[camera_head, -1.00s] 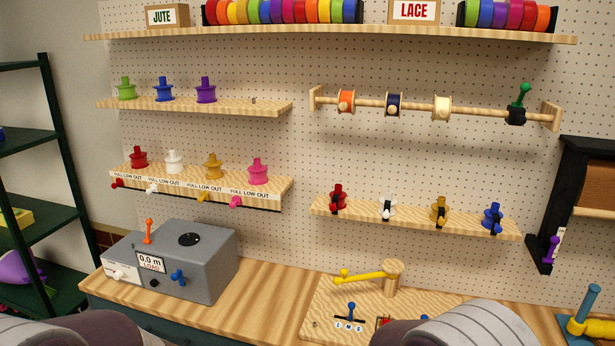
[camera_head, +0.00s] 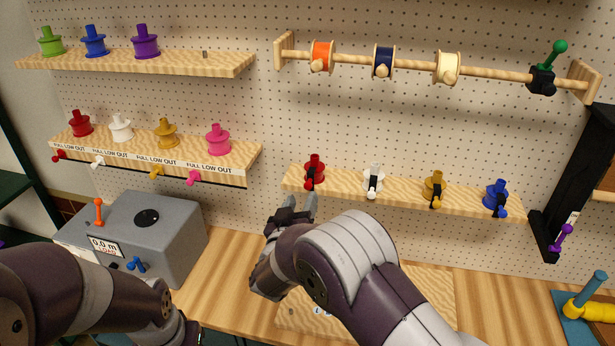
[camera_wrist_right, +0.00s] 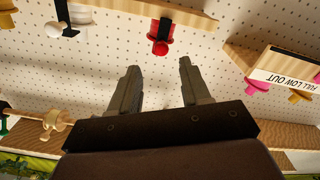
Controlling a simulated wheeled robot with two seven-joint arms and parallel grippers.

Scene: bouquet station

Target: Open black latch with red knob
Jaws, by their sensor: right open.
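The black latch with the red knob (camera_head: 312,178) is on the front of a red spool (camera_head: 314,164) at the left end of the lower right shelf. In the right wrist view the red knob (camera_wrist_right: 160,47) shows at the top, beyond the fingertips and between them. My right gripper (camera_head: 300,206) is just below and left of the latch, apart from it, open and empty. Its two spread fingers also show in the right wrist view (camera_wrist_right: 159,68). My left arm enters at the lower left; its gripper fingers are out of the picture.
White (camera_head: 373,180), gold (camera_head: 435,188) and blue (camera_head: 497,197) spools with black latches stand further right on the same shelf (camera_head: 400,190). Another shelf (camera_head: 155,152) with several spools and pull knobs is at left. A grey machine (camera_head: 170,245) stands on the bench.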

